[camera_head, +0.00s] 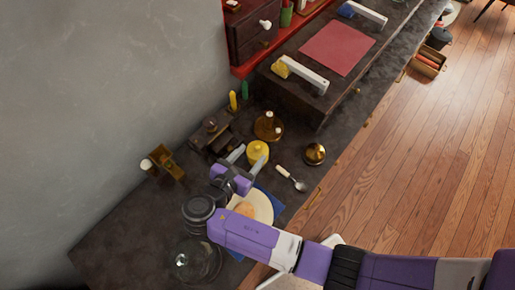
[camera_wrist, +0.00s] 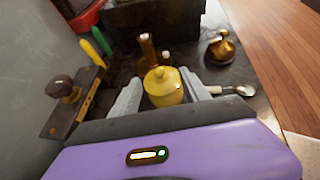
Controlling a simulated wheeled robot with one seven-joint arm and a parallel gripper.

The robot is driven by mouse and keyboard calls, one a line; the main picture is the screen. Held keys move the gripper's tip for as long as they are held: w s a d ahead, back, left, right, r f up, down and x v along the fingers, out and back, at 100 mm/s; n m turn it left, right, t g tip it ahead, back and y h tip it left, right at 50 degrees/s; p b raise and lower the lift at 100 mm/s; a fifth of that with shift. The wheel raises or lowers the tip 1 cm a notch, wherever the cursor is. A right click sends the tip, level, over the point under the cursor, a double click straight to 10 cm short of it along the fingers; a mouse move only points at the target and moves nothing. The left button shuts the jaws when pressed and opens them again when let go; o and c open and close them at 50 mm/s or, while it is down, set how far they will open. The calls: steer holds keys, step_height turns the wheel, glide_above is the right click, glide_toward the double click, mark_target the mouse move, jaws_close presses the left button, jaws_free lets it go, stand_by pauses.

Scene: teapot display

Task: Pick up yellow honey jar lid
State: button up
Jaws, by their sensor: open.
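The yellow honey jar (camera_head: 257,154) stands on the dark counter, and its yellow lid with a small round knob (camera_head: 258,146) is on top. In the wrist view the jar (camera_wrist: 164,94) stands upright between my fingers, and the lid (camera_wrist: 161,77) faces up. My gripper (camera_head: 246,160) is open, with one finger to each side of the jar. In the wrist view my gripper (camera_wrist: 160,95) shows its grey fingers left and right of the jar; I cannot tell whether either touches it. The lower part of the jar is hidden behind the gripper body.
A brass pot (camera_head: 268,126) stands behind the jar, and a small brass lidded dish (camera_head: 314,154) to its right. A spoon (camera_head: 291,178) lies at right. A wooden grinder (camera_wrist: 72,105) stands at left. A plate (camera_head: 262,207) lies under my arm. A glass dome (camera_head: 197,262) stands near the front.

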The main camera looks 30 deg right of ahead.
mark_target(256, 149)
steer(key=x, duration=0.5)
steer(key=shift+w+d+r+p, duration=0.1)
steer(key=shift+d+r+p, duration=0.05)
steer(key=shift+p, duration=0.2)
jaws_close()
